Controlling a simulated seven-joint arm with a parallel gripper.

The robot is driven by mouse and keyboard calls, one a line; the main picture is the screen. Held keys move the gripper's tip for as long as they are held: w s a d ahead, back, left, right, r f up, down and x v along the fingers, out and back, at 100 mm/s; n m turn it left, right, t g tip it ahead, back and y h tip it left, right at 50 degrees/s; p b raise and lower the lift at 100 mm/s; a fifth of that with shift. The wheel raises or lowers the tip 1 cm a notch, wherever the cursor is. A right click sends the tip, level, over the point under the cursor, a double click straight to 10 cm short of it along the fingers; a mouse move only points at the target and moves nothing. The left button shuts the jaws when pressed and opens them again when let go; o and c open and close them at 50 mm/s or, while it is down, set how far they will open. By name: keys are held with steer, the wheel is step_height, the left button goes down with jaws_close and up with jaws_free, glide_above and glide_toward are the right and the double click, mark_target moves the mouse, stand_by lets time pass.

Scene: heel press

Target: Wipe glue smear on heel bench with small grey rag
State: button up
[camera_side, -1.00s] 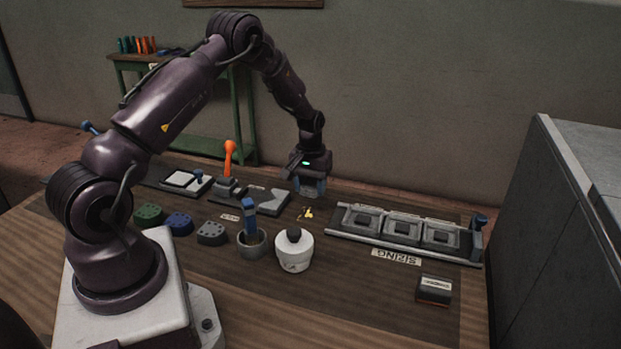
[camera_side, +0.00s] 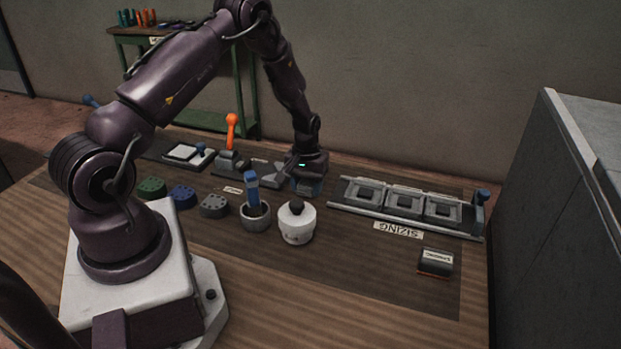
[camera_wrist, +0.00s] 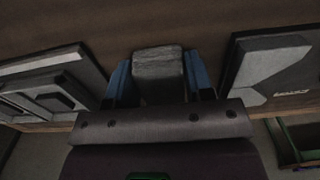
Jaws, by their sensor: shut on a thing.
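My gripper (camera_side: 307,189) is low at the bench, between the white pot and the long sizing rack. In the wrist view its blue fingers (camera_wrist: 160,82) are shut on the small grey rag (camera_wrist: 158,64), which looks like a folded grey block. In the side view I cannot make the rag out. The yellow glue smear does not show now; my gripper covers the spot where it showed earlier. I cannot tell whether the rag touches the bench.
The white pot (camera_side: 297,226) and a grey cup (camera_side: 256,219) with a blue-handled tool stand just in front. The sizing rack (camera_side: 338,208) is to the right, an orange-handled press (camera_side: 231,145) to the left.

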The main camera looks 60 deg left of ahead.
steer(key=shift+s+d, duration=0.65)
steer(key=shift+w+a, duration=2.15)
steer(key=shift+a, duration=0.05)
steer(key=shift+w+a+r, duration=0.1)
steer(key=shift+w, duration=0.05)
steer(key=shift+r, duration=4)
